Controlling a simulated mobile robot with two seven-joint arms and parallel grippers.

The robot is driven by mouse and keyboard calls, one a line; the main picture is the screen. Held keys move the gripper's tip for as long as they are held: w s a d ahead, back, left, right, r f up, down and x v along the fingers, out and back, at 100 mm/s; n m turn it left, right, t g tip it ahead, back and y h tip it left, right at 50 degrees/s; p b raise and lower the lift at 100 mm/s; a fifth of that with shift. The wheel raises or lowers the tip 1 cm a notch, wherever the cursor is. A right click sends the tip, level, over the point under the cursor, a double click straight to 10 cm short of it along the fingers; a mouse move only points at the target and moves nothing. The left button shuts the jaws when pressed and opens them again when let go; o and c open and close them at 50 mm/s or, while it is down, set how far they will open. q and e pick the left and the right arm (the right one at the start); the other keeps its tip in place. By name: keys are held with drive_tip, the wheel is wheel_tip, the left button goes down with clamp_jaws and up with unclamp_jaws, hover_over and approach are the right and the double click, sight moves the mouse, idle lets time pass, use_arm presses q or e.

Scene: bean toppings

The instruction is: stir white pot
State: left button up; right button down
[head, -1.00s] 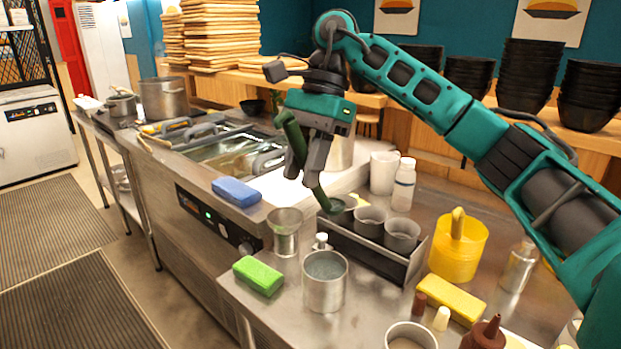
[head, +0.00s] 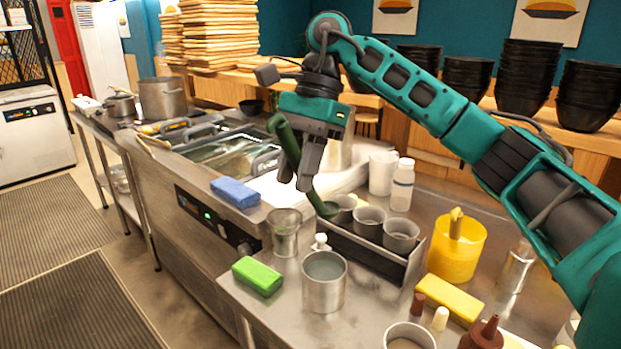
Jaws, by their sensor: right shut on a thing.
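My right gripper (head: 297,178) points down and is shut on a dark green ladle (head: 283,138). The ladle's handle sticks up to the left of the fingers. Its bowl hangs down to the right, beside or over the left end of a metal tray (head: 352,248) that holds grey cups. I cannot tell whether the bowl touches the leftmost cup (head: 344,203). A white container (head: 382,173) stands behind the tray, to the right of the gripper. I cannot tell for certain which vessel is the white pot. My left gripper is out of view.
A steel cup (head: 284,236), an open steel pot (head: 324,283) and a green sponge (head: 257,276) stand in front of the tray. A white bottle (head: 402,186) and a yellow container (head: 457,250) are to the right. A blue sponge (head: 235,193) lies left.

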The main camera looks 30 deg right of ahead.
drive_tip(key=shift+r+n+g+p, duration=0.1)
drive_tip(key=shift+n+g+p, duration=0.2)
drive_tip(key=shift+n+g, duration=0.2)
drive_tip(key=shift+w+n+g+h, duration=0.1)
drive_tip(key=shift+n+g+h, duration=0.4)
drive_tip(key=shift+n, duration=0.1)
drive_tip(key=shift+n+g+h, duration=0.4)
drive_tip(key=shift+n+g, duration=0.2)
drive_tip(key=shift+n, duration=0.3)
drive_tip(key=shift+d, duration=0.1)
